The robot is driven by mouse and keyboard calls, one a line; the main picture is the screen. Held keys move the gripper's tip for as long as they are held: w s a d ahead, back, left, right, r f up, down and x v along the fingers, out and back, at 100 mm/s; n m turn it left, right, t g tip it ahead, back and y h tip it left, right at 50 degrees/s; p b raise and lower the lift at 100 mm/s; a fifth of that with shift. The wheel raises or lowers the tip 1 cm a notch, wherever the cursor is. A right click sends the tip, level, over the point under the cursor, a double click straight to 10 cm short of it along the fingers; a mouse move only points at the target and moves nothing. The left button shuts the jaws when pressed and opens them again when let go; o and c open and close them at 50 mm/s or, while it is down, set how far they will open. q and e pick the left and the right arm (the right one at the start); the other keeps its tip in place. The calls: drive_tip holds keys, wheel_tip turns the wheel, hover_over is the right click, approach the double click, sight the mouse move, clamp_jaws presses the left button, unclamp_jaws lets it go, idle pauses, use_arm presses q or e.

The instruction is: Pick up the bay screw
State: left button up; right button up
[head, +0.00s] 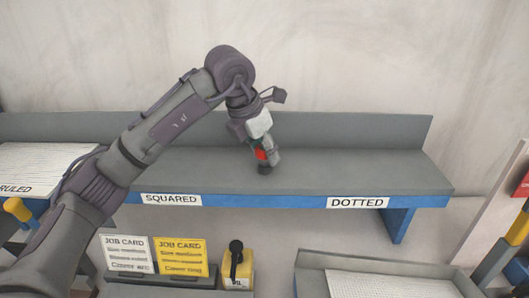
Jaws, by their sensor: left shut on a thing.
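My left gripper (268,159) is over the middle of the grey shelf (350,165), pointing down. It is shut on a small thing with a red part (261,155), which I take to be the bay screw. The fingers hide most of it, so its shape is unclear. A dark part shows at the fingertips, close to the shelf surface. I cannot tell whether it touches the shelf. My right gripper is not in view.
The shelf's blue front edge carries SQUARED (172,199) and DOTTED (357,203) labels. Ruled paper (40,165) lies at left. Below stand two job cards (180,257), a yellow block (239,283) with a black knob, and a grey tray (310,262) with paper. The shelf's right half is clear.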

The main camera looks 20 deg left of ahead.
use_arm(q)
drive_tip(key=r+b, duration=0.1)
drive_tip(key=r, duration=0.1)
drive_tip(key=d+r+b, duration=0.1)
drive_tip(key=r, duration=0.1)
drive_tip(key=shift+s+d+r, duration=0.1)
drive_tip(key=shift+r, duration=0.05)
drive_tip(key=s+d+r+p, duration=0.2)
drive_tip(key=d+r, duration=0.8)
drive_tip(key=r, duration=0.1)
drive_tip(key=shift+s+r, duration=0.25)
drive_tip(key=shift+s, duration=0.15)
idle(0.4)
